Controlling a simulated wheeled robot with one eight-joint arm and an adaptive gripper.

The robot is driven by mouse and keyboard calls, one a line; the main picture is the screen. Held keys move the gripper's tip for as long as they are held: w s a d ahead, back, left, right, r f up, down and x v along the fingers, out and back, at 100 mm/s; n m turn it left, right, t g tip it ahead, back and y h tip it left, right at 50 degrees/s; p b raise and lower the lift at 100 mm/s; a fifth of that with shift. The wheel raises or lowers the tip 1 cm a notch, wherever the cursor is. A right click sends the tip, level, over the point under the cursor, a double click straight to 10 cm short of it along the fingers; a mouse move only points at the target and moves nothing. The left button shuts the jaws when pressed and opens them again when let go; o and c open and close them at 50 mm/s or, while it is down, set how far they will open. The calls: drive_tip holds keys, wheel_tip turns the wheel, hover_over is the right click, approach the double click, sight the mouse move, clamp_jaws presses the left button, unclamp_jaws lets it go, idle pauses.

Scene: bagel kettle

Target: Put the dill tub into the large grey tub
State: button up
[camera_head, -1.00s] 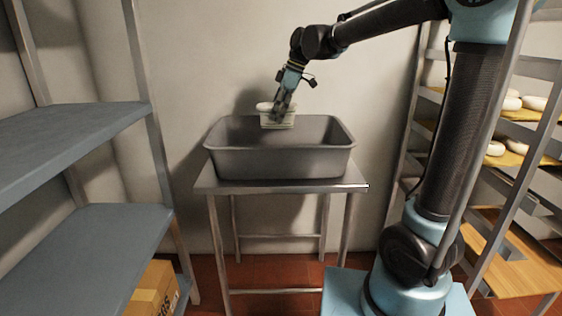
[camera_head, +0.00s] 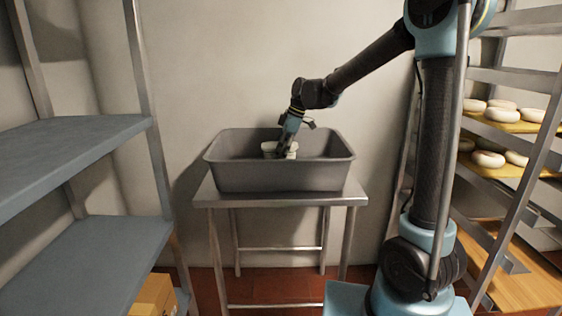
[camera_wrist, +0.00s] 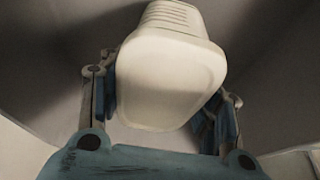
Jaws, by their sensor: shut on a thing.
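The large grey tub (camera_head: 270,176) stands on a metal table. The dill tub (camera_head: 268,147), small and pale with a lid, is inside the outline of the grey tub, its lower part hidden by the near wall. My gripper (camera_head: 284,151) is shut on it. In the wrist view the dill tub (camera_wrist: 165,75) sits between both fingers of my gripper (camera_wrist: 168,105), with the grey tub's dim interior (camera_wrist: 50,75) around it. I cannot tell whether the dill tub touches the floor of the grey tub.
The metal table (camera_head: 330,199) stands against a bare wall. Grey shelves (camera_head: 80,150) are at the left, with a cardboard box (camera_head: 152,296) low down. A rack (camera_head: 510,165) with boards of pale bagels (camera_head: 488,159) is at the right.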

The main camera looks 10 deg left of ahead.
drive_tip(key=shift+f, duration=1.65)
drive_tip(key=o, duration=1.8)
drive_tip(key=shift+c, duration=0.2)
drive_tip(key=v, duration=1.2)
drive_tip(key=shift+s, duration=0.1)
